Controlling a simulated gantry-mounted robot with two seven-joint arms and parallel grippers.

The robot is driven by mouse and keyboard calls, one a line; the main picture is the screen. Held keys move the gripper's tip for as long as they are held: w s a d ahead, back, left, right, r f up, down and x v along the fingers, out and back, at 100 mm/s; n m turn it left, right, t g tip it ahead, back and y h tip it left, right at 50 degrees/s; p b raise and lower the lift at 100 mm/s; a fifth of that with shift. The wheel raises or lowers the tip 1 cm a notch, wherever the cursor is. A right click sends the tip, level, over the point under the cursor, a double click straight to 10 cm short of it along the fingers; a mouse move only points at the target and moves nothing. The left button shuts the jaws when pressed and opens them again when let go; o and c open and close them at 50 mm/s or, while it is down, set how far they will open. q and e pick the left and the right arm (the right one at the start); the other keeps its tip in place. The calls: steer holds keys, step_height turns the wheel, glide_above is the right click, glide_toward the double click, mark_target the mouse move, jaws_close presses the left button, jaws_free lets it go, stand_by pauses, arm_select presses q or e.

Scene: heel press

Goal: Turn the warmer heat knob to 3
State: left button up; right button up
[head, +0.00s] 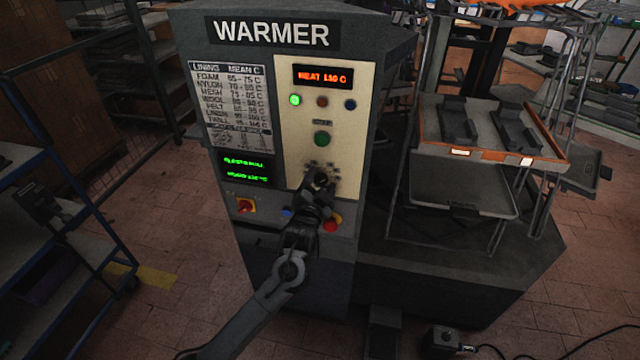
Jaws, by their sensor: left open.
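The warmer (270,34) is a dark cabinet with a cream control panel in the head view. The heat knob (321,177) sits low on that panel, with small dial marks around its top. My left gripper (319,184) is open at the knob, in front of its lower part. The gripper hides much of the knob, so I cannot tell its setting or whether the fingers touch it. The red display (323,77) appears to read HEAT 130 C, though it is blurred. My right gripper is not in view.
A green button (321,139) is above the knob. A red button (333,223) and a red-yellow switch (244,205) are below it. A rack with an orange-edged tray (490,156) stands at right, and a blue shelf cart (50,240) at left.

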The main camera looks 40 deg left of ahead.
arm_select(q)
steer(key=c, duration=1.1)
steer(key=shift+o, duration=0.2)
steer(key=n+p, duration=0.2)
steer(key=n, duration=0.1)
steer(key=shift+r+p, duration=0.2)
steer(key=shift+p, duration=0.15)
steer(key=n+p, duration=0.1)
steer(key=n, duration=0.2)
steer(key=shift+a+p, duration=0.1)
steer(key=shift+p, duration=0.2)
steer(key=n+p, duration=0.2)
steer(key=n, duration=0.3)
steer(key=shift+s+a+f, duration=0.1)
steer(key=shift+n+p, duration=0.5)
steer(key=shift+n, duration=1.1)
steer(key=shift+f, duration=0.1)
